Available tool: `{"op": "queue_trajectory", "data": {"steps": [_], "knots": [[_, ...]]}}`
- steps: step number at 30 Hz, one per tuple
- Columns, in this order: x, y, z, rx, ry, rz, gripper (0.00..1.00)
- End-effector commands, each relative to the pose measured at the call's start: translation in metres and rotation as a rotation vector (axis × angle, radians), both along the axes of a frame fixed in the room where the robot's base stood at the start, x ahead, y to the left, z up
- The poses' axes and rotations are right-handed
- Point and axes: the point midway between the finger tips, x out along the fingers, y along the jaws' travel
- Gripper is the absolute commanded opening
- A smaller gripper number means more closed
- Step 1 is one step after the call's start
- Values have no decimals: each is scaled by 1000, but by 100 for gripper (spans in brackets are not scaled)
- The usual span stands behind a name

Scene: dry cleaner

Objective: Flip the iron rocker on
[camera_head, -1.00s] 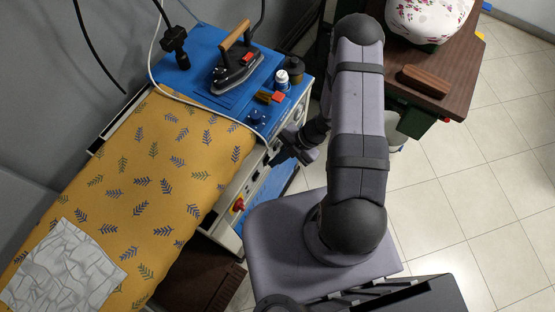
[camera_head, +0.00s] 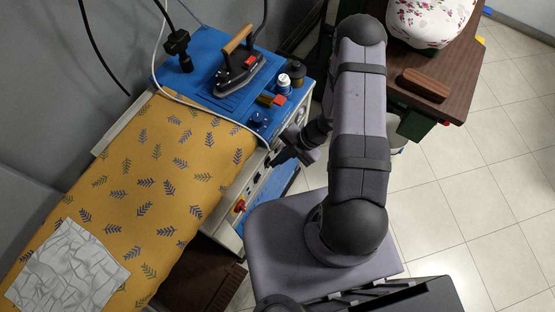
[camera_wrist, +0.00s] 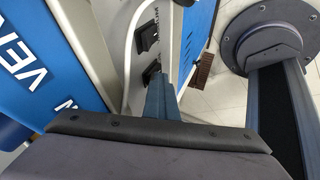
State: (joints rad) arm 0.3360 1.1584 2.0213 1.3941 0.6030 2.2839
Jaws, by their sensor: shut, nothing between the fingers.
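The ironing station's control panel (camera_head: 256,180) faces my arm below the blue top. In the wrist view, two black rocker switches sit on the pale panel: an upper one (camera_wrist: 146,38) and a lower one (camera_wrist: 151,73). Their labels are not readable, so I cannot tell which is the iron rocker or how either is set. My gripper (camera_wrist: 160,88) is shut and empty, its tips close by the lower rocker; I cannot tell whether they touch it. In the head view my gripper (camera_head: 273,162) is at the panel and partly covers it.
The iron (camera_head: 240,70) stands on the blue top (camera_head: 213,50). A pale hose or cable (camera_wrist: 132,45) runs beside the rockers. A red knob (camera_head: 239,206) is lower on the panel. The yellow patterned board (camera_head: 150,185) lies left; a brown-topped table (camera_head: 455,75) stands right.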

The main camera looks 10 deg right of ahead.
Motion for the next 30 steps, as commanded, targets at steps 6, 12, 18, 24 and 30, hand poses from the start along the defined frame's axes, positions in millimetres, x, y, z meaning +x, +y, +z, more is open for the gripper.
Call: {"op": "queue_trajectory", "data": {"steps": [6, 12, 18, 24, 30], "knots": [[0, -2, 2, 2, -4, -2, 0], [-15, -16, 5, 1, 0, -6, 0], [-27, -39, 18, -1, -7, -3, 0], [-30, -59, 47, -1, -5, -4, 0], [-32, -75, 72, 0, -4, -2, 0]]}}
